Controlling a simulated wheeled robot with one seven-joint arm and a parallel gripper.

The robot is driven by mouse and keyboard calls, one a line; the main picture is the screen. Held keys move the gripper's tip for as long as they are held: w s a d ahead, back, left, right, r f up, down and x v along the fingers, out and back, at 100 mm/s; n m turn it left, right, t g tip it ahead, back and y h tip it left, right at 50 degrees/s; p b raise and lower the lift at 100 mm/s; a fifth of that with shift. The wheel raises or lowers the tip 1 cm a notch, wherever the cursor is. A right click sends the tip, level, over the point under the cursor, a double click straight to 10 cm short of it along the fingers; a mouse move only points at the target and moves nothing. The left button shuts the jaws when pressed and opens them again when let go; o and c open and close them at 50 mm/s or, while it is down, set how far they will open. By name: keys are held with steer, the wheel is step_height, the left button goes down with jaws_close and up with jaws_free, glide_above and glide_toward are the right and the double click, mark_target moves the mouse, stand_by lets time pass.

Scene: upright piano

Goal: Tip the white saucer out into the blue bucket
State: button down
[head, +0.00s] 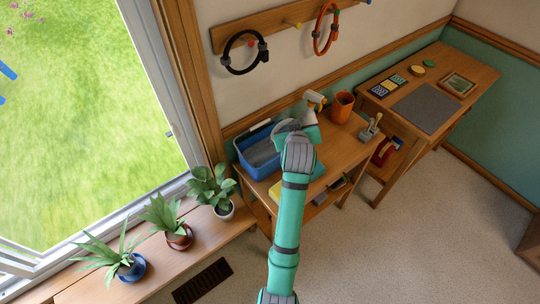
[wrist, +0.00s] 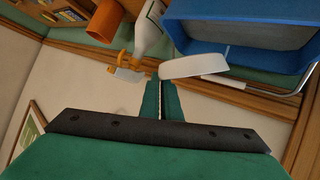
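The white saucer (wrist: 193,66) shows nearly edge-on in the wrist view, with its near end between my fingertips. My gripper (wrist: 161,84) is shut on its rim. In the head view the saucer (head: 286,127) is a greyish disc, standing tilted at the right end of the blue bucket (head: 262,171). The bucket (wrist: 240,29) also fills the upper right of the wrist view, close beyond the saucer. My wrist hides the fingers in the head view. I cannot tell whether anything lies on the saucer.
A white spray bottle (head: 312,102) with an orange trigger stands close behind my gripper. An orange pot (head: 342,108) stands right of it. Potted plants (head: 211,187) line the sill at left. Rings (head: 325,30) hang on the wall rail above.

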steer(key=shift+w+a+r+n, duration=0.1)
steer(key=shift+a+r+n, duration=0.15)
steer(key=shift+n, duration=0.05)
steer(key=shift+d, duration=0.1)
steer(key=shift+d+f, duration=0.15)
steer(key=shift+f, duration=0.1)
step_height(320, 180, down, 6)
steer(key=d+m+t+y, duration=0.1)
steer(key=d+m+y, duration=0.1)
steer(key=m+y, duration=0.1)
steer(key=shift+s+r+m+y, duration=0.2)
steer(key=shift+s+m+y, duration=0.15)
steer(key=shift+m, duration=0.45)
steer(key=d+r, duration=0.5)
steer(key=shift+s, duration=0.4)
